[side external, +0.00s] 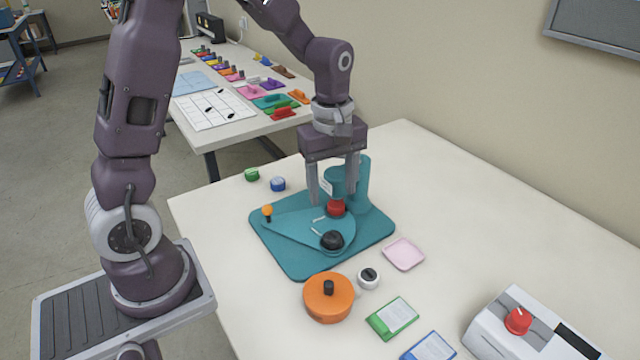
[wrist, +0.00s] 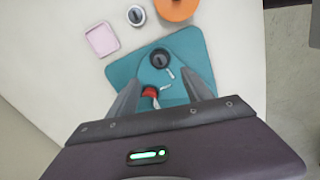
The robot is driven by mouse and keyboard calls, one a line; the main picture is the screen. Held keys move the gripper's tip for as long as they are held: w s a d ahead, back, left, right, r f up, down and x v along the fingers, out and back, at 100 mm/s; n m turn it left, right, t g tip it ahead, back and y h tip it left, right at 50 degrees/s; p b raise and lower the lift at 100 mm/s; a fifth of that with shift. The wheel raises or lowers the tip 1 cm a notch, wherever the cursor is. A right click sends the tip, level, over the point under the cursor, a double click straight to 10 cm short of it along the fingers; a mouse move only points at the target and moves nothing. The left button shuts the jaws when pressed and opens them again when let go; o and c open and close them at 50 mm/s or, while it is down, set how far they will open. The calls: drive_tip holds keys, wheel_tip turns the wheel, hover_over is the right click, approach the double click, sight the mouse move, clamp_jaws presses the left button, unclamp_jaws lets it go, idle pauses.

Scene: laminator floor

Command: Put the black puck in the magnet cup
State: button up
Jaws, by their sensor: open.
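A black round piece with a raised grip (side external: 332,240) sits at the front of the teal swing plate; it also shows in the wrist view (wrist: 160,58). A small whitish round piece with a black top (side external: 369,278) stands on the table in front of the teal base. I cannot tell for certain which is the black puck. No label readably marks the magnet cup. A red round piece (side external: 336,208) sits farther back, below my gripper. My gripper (side external: 333,196) is open, pointing down, its fingers apart above the teal base, near the red piece. Nothing is visibly held.
The teal base (side external: 300,268) has an upright post at its back right. An orange pot (side external: 328,298) stands in front. A pink tray (side external: 403,253), green and blue cards, and a machine with a red knob (side external: 518,320) lie right. Green and blue pucks (side external: 278,184) lie behind left.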

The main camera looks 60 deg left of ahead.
drive_tip(key=s+d+r+m+t, duration=0.3)
drive_tip(key=s+d+r+m, duration=0.1)
drive_tip(key=s+r+m, duration=0.6)
drive_tip(key=s+d+r+m+t, duration=0.1)
drive_tip(key=s+r+m+t, duration=0.1)
drive_tip(key=s+m, duration=0.3)
drive_tip(key=s+r, duration=0.1)
drive_tip(key=s, duration=0.3)
drive_tip(key=shift+s+m, duration=0.15)
drive_tip(key=shift+m, duration=0.25)
